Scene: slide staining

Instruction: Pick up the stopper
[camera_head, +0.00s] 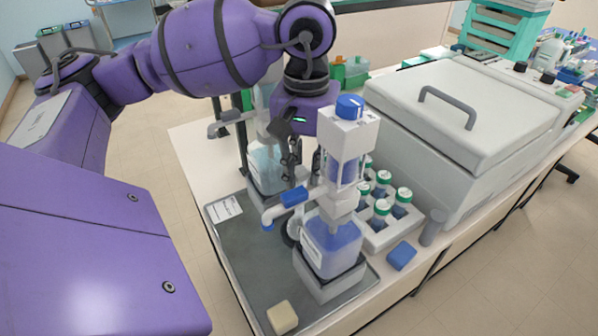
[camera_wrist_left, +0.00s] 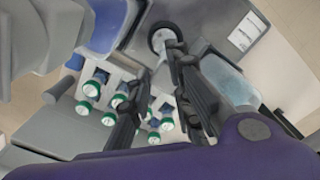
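I cannot tell for sure which piece is the stopper. A small pale upright piece (camera_head: 301,176) shows just below my left gripper (camera_head: 303,168), beside the clear dispenser with blue liquid (camera_head: 332,243). A dark round part with a light centre (camera_wrist_left: 163,40) shows beyond the fingertips in the left wrist view. My left gripper points down with its fingers apart, and the left wrist view shows a gap between them (camera_wrist_left: 161,60). It seems to hold nothing. The dispenser partly hides the right finger in the head view. My right gripper is not in view.
The dispenser's white top with a blue knob (camera_head: 349,107) stands close right of my gripper. A clear bottle (camera_head: 266,167) stands behind left. A rack of green-capped bottles (camera_head: 376,240) and a large grey lidded machine (camera_head: 462,130) are right. The grey tray (camera_head: 240,262) has free room at front left.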

